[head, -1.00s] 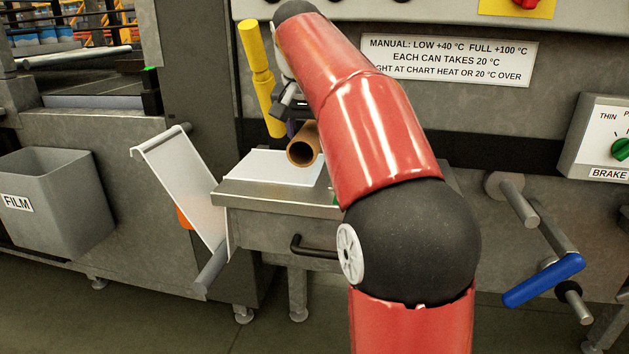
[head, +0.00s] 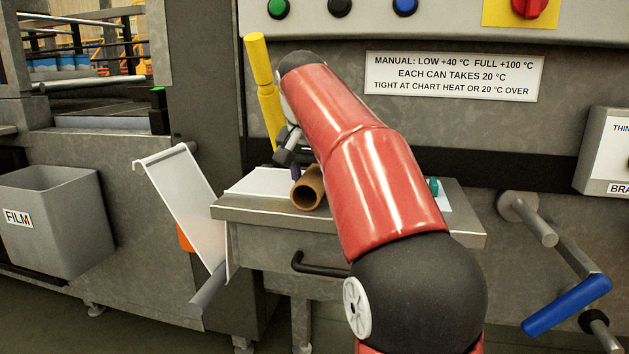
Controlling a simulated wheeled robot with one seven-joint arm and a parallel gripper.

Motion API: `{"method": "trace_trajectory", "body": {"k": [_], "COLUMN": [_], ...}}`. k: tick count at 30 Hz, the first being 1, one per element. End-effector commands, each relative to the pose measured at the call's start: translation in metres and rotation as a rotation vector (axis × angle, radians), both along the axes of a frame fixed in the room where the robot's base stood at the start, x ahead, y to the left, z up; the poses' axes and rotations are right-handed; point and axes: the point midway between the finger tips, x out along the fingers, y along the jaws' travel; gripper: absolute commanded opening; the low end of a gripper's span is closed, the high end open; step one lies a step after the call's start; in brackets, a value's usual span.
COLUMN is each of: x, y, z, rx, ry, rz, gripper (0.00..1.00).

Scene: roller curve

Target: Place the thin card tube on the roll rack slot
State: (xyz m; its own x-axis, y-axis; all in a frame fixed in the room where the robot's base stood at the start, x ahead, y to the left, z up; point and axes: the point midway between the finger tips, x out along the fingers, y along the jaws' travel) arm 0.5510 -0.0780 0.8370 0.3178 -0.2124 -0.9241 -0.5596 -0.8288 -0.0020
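A brown card tube (head: 307,190) lies low over the grey side table, its hollow end facing me. I cannot tell whether it touches the tabletop or is slightly above it. My gripper (head: 294,168) is at the tube's upper far side, mostly hidden behind my red arm. A dark finger meets the tube, and the tube has moved down together with the gripper, so it appears held. The fingertips are not clearly visible. I cannot make out a roll rack slot for certain.
The table (head: 270,212) carries white sheets and a small teal thing (head: 434,187). A yellow post (head: 264,90) rises behind the gripper. White film (head: 185,205) hangs at left beside a grey FILM bin (head: 58,222). A crank with a blue handle (head: 567,306) sticks out at right.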

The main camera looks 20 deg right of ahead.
Motion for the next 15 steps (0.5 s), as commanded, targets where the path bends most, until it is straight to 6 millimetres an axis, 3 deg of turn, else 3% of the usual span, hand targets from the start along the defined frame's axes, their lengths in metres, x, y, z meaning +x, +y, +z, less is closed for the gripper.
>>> {"method": "trace_trajectory", "body": {"k": [1,6,15], "x": [0.0,0.0,0.0], "y": [0.0,0.0,0.0], "z": [-0.002,-0.0012,0.0014], "rx": [0.0,0.0,0.0], "ry": [0.0,0.0,0.0], "rz": [0.0,0.0,0.0], "gripper": [0.5,0.7,0.7]}}
